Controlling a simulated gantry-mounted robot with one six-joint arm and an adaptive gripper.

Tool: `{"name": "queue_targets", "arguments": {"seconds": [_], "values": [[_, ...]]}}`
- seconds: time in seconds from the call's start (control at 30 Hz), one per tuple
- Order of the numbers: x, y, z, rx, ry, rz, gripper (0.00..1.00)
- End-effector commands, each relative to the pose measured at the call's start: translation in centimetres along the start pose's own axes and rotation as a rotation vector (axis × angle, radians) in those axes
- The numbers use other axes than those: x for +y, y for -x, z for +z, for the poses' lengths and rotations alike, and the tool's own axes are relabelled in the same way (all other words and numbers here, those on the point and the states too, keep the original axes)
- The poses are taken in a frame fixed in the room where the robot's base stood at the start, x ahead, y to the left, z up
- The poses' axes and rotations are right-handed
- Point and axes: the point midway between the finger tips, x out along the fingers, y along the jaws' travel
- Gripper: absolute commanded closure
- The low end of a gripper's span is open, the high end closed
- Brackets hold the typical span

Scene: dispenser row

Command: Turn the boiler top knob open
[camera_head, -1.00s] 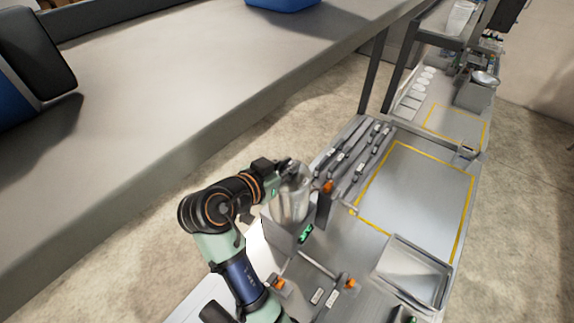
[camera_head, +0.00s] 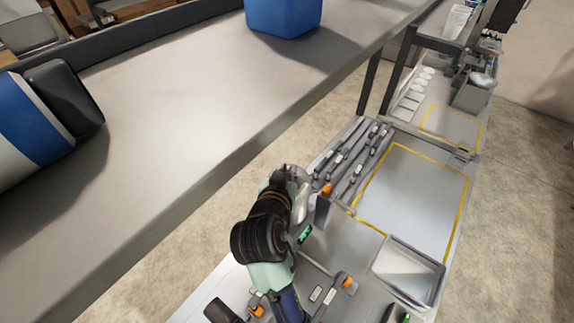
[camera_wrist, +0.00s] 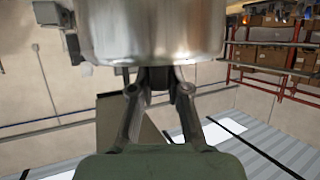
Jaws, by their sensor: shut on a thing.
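A shiny metal vessel (camera_wrist: 150,28) fills the top of the wrist view. My gripper (camera_wrist: 158,88) is shut at its near side, on what looks like its handle; dark fingertips hide the grip. In the head view the vessel (camera_head: 300,184) shows only partly beyond my arm, and the fingers are hidden. Just right of it is a dark upright unit (camera_head: 322,210) with an orange knob (camera_head: 327,189) on top and a thin spout. I cannot tell whether this is the boiler or how far the knob is turned. A green display (camera_head: 305,234) is below the vessel.
More orange knobs (camera_head: 346,281) sit toward the front of the counter. Dark rails (camera_head: 345,160) lie behind the upright unit. A yellow-framed flat area (camera_head: 415,195) is clear, with a shallow tray (camera_head: 408,270) before it. A long grey shelf (camera_head: 190,90) runs along the left.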

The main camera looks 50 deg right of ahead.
Motion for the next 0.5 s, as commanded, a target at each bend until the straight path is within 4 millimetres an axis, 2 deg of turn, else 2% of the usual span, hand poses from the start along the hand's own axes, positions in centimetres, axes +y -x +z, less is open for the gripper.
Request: {"name": "queue_targets", "arguments": {"seconds": [0.07,0.5], "values": [[0.28,0.20,-0.52,-0.001,0.026,-0.063,1.00],[0.34,0.06,-0.49,0.001,0.183,-0.446,1.00]]}}
